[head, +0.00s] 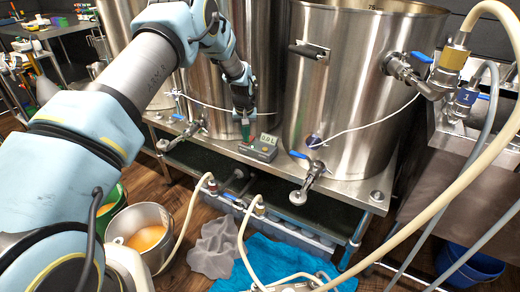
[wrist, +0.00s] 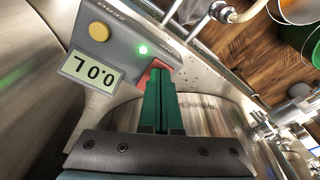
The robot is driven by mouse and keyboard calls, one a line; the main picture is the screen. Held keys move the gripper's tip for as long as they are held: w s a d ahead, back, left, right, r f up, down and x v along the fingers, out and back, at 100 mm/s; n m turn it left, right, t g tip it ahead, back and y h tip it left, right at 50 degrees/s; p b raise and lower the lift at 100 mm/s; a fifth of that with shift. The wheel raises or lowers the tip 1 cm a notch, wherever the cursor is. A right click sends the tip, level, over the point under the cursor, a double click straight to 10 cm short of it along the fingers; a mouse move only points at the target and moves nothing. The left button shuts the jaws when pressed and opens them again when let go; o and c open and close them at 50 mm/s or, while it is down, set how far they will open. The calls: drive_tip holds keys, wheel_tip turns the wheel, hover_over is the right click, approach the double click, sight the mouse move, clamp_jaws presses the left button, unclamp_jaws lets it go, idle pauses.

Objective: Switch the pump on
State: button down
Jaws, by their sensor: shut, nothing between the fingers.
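A grey control box (head: 259,147) stands on the steel stand between two kettles, with a small display reading about 0.0 L. In the wrist view the box (wrist: 135,40) shows a yellow knob or button (wrist: 99,31), a lit green lamp (wrist: 143,50), the display (wrist: 89,72) and a red switch (wrist: 157,63). My gripper (head: 245,133) is shut and empty, with its green fingers pointing down at the box. In the wrist view its fingertips (wrist: 159,72) overlap the red switch and partly hide it. I cannot tell whether they touch it, or which way it is set.
The right kettle (head: 345,85) stands close beside the box, with a valve (head: 310,180) below. Hoses (head: 195,215) run low in front of the stand. A bucket of amber liquid (head: 140,232), a blue towel (head: 290,262) and a grey cloth (head: 215,248) are on the floor.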

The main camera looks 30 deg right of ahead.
drive_tip(key=shift+r+p, duration=1.5)
drive_tip(key=shift+r, duration=1.6)
